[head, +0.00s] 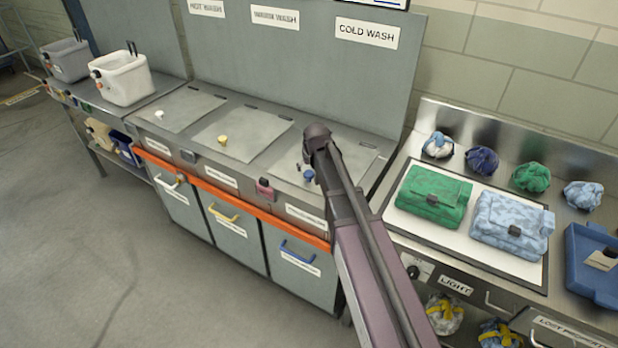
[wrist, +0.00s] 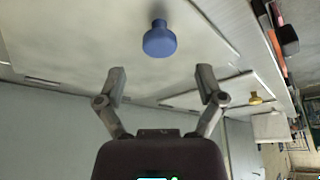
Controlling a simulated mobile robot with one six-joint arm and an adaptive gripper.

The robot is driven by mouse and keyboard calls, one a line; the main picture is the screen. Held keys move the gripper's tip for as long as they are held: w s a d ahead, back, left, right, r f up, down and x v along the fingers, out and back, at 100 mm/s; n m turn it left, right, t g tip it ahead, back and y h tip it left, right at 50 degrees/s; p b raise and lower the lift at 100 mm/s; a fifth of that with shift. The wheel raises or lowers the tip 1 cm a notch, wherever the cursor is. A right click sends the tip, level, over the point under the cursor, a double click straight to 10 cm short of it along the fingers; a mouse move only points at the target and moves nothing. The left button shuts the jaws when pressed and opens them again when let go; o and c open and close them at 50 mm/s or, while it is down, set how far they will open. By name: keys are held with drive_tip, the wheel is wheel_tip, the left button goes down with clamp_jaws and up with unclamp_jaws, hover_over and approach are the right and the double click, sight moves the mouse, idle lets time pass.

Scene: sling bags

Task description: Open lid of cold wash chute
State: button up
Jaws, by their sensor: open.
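The cold wash chute lid (head: 356,160) lies flat and shut in the counter, below the "COLD WASH" sign (head: 367,32). A blue knob (head: 309,176) stands near its front edge; my arm hides part of the lid. In the wrist view the blue knob (wrist: 159,41) sticks out from the pale lid (wrist: 80,35). My gripper (wrist: 161,76) is open and empty, with its two fingers spread either side of the knob's line. The knob appears beyond the fingertips, not between them. In the head view my gripper (head: 303,166) is just above and behind the knob, partly hidden.
Lids with a yellow knob (head: 222,140) and a white knob (head: 159,115) are shut to the left. An orange rail (head: 230,194) runs along the counter front. Folded green (head: 434,198) and light-blue (head: 511,224) bags lie on the right counter. Open floor lies in front.

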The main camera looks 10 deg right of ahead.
sight(308, 173)
drive_tip(key=shift+b+x, duration=1.65)
drive_tip(key=shift+x, duration=0.45)
drive_tip(key=shift+c, duration=0.2)
drive_tip(key=shift+a, duration=0.1)
clamp_jaws()
